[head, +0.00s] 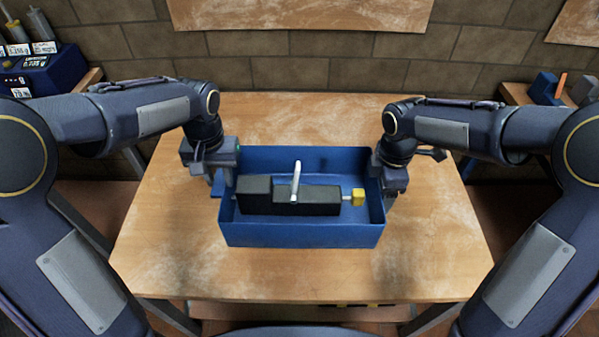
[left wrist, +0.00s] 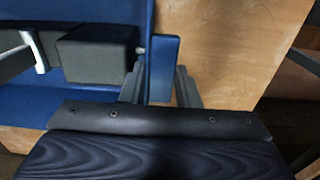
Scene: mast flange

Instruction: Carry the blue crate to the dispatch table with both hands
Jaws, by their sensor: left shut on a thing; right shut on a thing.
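The blue crate (head: 303,235) is upright over the middle of a wooden table (head: 170,245); I cannot tell whether it rests on the table or hangs just above it. Inside lies a black block-shaped item (head: 310,197) with a white handle and a yellow end. My left gripper (head: 220,185) is shut on the crate's left side; in the left wrist view its fingers (left wrist: 158,85) stand on both sides of a blue tab (left wrist: 164,62). My right gripper (head: 388,190) is at the crate's right side, shut on it, its fingertips partly hidden.
A brick wall stands behind the table. A dark blue box with a display (head: 45,70) is at the far left. Another surface with a blue item (head: 543,88) is at the far right. The wooden tabletop around the crate is bare.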

